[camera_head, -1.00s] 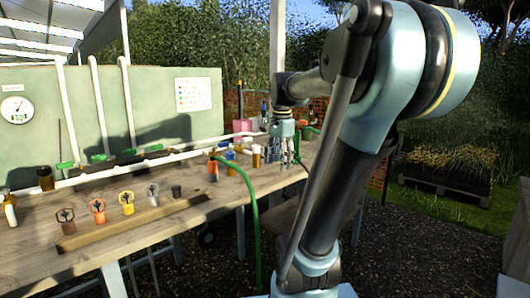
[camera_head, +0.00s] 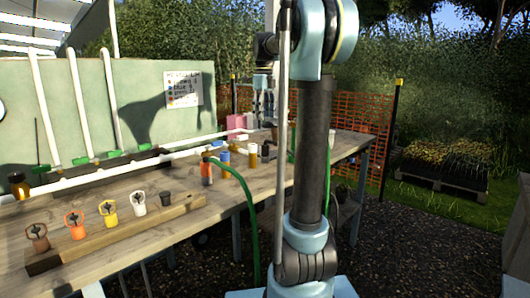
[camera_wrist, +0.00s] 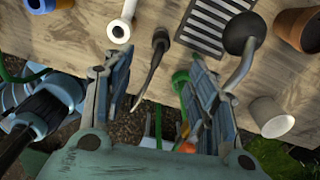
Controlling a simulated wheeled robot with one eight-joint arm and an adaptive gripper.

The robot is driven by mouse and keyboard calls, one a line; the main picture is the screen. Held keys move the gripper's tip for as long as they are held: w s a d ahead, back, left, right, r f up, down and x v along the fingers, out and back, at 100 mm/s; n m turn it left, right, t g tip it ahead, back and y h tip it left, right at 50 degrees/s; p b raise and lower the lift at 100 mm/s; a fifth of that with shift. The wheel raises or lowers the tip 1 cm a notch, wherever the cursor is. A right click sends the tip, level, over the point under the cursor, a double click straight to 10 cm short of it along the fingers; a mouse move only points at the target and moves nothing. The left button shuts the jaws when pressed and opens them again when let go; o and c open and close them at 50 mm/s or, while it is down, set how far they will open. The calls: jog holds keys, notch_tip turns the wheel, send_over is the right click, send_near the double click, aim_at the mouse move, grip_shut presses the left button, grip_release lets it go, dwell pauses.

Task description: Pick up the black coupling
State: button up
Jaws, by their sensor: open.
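A small black cup-shaped piece (camera_head: 166,199), which looks like the black coupling, stands at the right end of a wooden rail on the bench. A row of brown, orange, yellow and white clips stands to its left. My gripper (camera_head: 263,98) is raised above the far part of the bench, well away from that piece, and partly beside my arm. In the wrist view my gripper (camera_wrist: 150,78) is open, with nothing between its fingers. The small black piece on the rail cannot be made out in the wrist view.
Below the gripper lie a dark pointed tool (camera_wrist: 158,55), a black round-headed item (camera_wrist: 244,33), a slotted grey plate (camera_wrist: 212,22), a white cup (camera_wrist: 270,117) and a terracotta pot (camera_wrist: 298,28). A green hose (camera_head: 247,190) hangs over the bench front. White pipes lie along the back.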

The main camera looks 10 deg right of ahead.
aim_at(266, 144)
notch_tip(266, 144, down, 10)
jog(key=shift+f, duration=0.1)
jog(key=f, duration=0.4)
jog(key=shift+d, duration=0.3)
jog(key=shift+f, duration=0.7)
jog(key=c, duration=1.2)
